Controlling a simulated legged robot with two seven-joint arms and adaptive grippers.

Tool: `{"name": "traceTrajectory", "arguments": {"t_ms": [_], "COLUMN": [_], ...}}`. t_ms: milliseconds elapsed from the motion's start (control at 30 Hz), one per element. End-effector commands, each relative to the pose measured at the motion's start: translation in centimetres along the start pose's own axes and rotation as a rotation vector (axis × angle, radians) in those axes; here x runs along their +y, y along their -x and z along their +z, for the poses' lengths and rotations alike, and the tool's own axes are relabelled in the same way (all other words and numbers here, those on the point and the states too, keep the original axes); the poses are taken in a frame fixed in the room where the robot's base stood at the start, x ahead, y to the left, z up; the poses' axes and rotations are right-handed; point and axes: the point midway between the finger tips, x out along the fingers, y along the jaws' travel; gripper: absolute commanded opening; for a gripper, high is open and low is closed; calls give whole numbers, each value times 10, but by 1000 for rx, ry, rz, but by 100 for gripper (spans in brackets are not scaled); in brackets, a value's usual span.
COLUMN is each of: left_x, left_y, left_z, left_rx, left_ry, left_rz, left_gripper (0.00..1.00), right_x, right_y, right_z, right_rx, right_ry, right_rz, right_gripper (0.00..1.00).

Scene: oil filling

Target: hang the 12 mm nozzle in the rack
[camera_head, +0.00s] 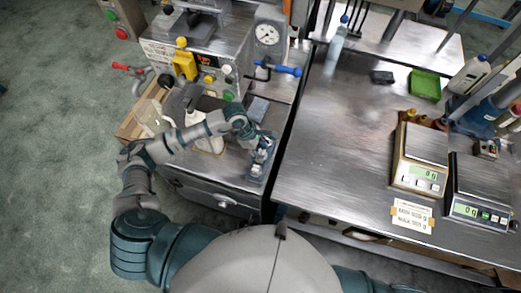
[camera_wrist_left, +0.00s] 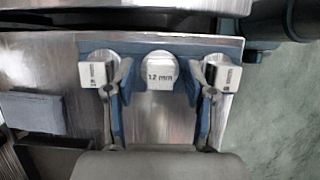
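The 12 mm nozzle (camera_wrist_left: 159,72) has a white label and sits in the middle place of the blue rack (camera_wrist_left: 187,47), as the left wrist view shows. A nozzle (camera_wrist_left: 97,73) is on its left and another nozzle (camera_wrist_left: 223,73) on its right; their small labels are hard to read. My left gripper (camera_wrist_left: 160,105) is open, with a finger on either side of the 12 mm nozzle and gaps between. In the head view my left gripper (camera_head: 262,150) is at the rack (camera_head: 257,174) on the metal cabinet top. My right gripper is out of view.
A machine with a gauge (camera_head: 267,34) and a blue-handled valve (camera_head: 287,70) stands behind the rack. A white bottle (camera_head: 195,120) stands left of it, partly behind my arm. The steel table (camera_head: 320,150) at right carries two scales (camera_head: 420,158) and has clear room on its left part.

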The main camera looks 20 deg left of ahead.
Motion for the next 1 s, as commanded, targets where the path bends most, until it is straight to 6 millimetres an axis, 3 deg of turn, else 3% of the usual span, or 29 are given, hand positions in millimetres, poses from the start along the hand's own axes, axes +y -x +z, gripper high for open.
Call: {"name": "traceTrajectory", "arguments": {"t_ms": [233,367,733,1000], "left_x": [0,1,2,1], "left_y": [0,11,88,118], "left_z": [0,0,-1,-1], "left_rx": [0,0,1,0], "left_ry": [0,0,0,0], "left_rz": [0,2,4,0], "left_gripper": [56,56,56,56], "right_x": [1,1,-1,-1], "right_y": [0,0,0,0], "right_z": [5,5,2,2], "right_rx": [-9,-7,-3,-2], "right_ry": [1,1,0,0], "right_rz": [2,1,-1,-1], "right_gripper": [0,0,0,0]}}
